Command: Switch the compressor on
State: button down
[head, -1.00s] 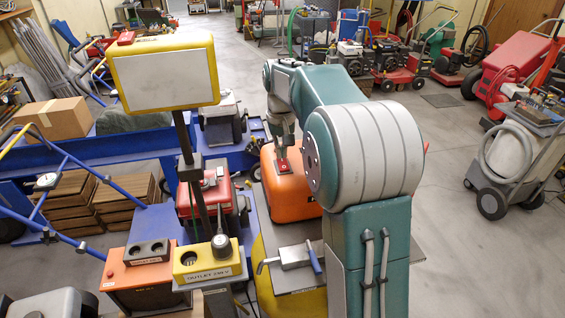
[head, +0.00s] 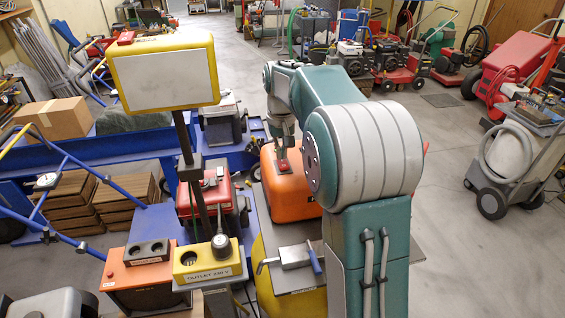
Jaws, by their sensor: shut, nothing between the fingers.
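An orange machine (head: 290,196), which looks like the compressor, stands in the middle of the head view, partly hidden behind my arm. A small red switch (head: 284,167) sits on its top. My gripper (head: 283,158) points down with its tips at the switch and looks shut and empty. The tips cover part of the switch, and I cannot tell whether they touch or press it.
A yellow machine with a grey top plate (head: 301,276) and a valve is in front. A yellow outlet box (head: 207,262) and a pole with a yellow sign box (head: 165,70) stand to the left. Open floor (head: 450,190) lies to the right.

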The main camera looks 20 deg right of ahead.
jog(key=shift+r, duration=3.2)
jog(key=s+a+r+n+t, duration=0.15)
jog(key=s+a, duration=0.35)
jog(key=s, duration=0.5)
jog(key=s+a+t, duration=0.3)
jog(key=s+a, duration=0.1)
jog(key=s, duration=0.7)
jog(key=s+a+f+t, duration=0.1)
jog(key=s+f, duration=0.4)
jog(key=s, duration=0.2)
jog(key=shift+a+f+n, duration=0.15)
jog(key=shift+a+n, duration=0.2)
jog(key=shift+a, duration=0.05)
